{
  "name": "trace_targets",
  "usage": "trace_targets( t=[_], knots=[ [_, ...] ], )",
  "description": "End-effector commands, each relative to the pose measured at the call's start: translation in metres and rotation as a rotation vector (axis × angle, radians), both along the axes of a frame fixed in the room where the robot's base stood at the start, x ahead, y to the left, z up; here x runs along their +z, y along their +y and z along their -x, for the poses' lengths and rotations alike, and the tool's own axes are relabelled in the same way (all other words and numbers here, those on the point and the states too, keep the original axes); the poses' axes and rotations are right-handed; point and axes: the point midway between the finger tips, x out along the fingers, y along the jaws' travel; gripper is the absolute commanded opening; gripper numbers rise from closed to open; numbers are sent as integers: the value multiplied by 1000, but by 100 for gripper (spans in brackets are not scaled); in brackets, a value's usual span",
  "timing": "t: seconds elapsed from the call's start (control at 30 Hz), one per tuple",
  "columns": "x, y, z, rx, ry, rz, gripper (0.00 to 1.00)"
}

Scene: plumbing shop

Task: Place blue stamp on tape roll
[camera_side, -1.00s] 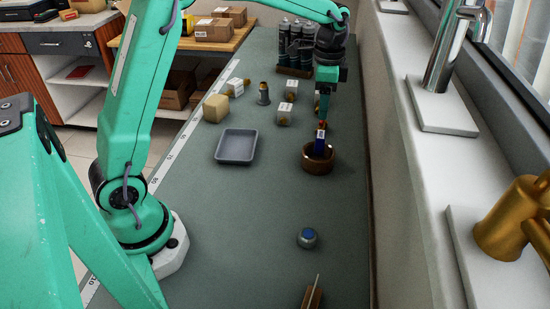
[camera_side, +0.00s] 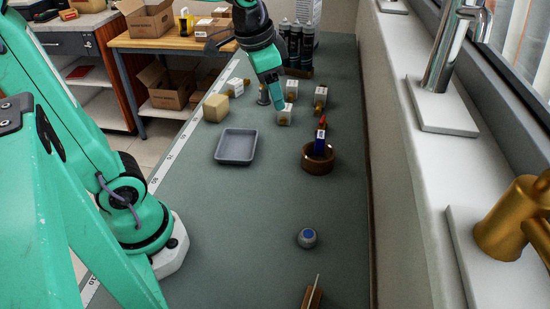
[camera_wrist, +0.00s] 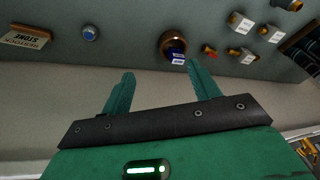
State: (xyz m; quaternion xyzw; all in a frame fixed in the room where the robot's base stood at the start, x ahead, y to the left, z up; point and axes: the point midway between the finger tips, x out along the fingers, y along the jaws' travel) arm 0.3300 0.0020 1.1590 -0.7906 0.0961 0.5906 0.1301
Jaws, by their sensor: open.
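The blue stamp (camera_side: 319,146), a blue block with a white label, stands in the brown ring-shaped tape roll (camera_side: 317,166) on the grey-green bench. In the wrist view the stamp (camera_wrist: 177,57) appears at the ring's near side, with part of the tape roll (camera_wrist: 172,39) showing beyond it. Its lower end is hidden by the ring wall, so I cannot tell whether it rests on the rim or the bench. My gripper (camera_side: 278,103) is above the bench, behind and left of the roll, apart from both. In the wrist view my gripper (camera_wrist: 159,80) is open and empty.
A grey tray (camera_side: 236,146) lies left of the roll. White cubes with brass fittings (camera_side: 285,114) and a tan block (camera_side: 215,107) stand behind. A small orange-red item (camera_side: 323,121) lies just beyond the roll. A round blue-topped piece (camera_side: 307,238) stands nearer; bench between is clear.

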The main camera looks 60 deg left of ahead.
Motion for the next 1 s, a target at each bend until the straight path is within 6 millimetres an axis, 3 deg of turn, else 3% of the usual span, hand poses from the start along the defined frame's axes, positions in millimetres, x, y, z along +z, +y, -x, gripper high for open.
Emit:
trace_targets(
  t=[0.3, 0.5, 0.7, 1.0],
  knots=[
    [-3, -1, 61, 161, -112, 58, 61],
    [-12, -2, 91, 248, -170, 99, 61],
    [-19, -2, 104, 293, -200, 122, 61],
    [-21, -2, 106, 301, -202, 126, 61]
  ],
)
